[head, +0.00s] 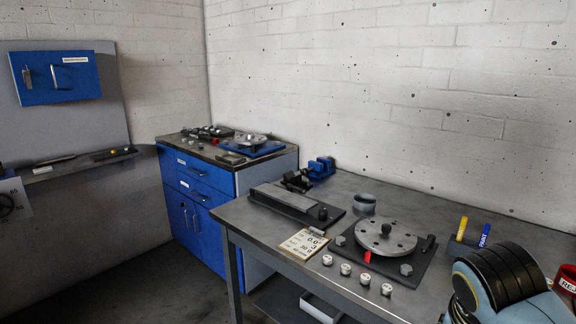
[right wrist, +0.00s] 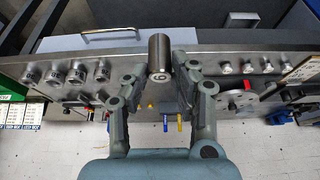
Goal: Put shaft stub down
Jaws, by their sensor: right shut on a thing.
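In the right wrist view my right gripper (right wrist: 161,76) is shut on the shaft stub (right wrist: 159,50), a short dark metal cylinder with a pale marked end. The stub sits between the two fingertips, and its marked end faces the camera. The workbench lies beyond it; I cannot tell how far the stub is from the bench top. In the head view only the blue-grey and black right arm shows at the lower right; its gripper and the stub are out of frame. My left gripper is in neither view.
The workbench (head: 266,230) carries a rotor disc (head: 386,236) on a dark plate, several white-topped weights (head: 346,269), a card (head: 304,243), a dark fixture (head: 295,203) and a blue vise (head: 320,168). Blue and yellow markers (head: 484,236) stand at the right. A blue cabinet (head: 195,190) stands behind left.

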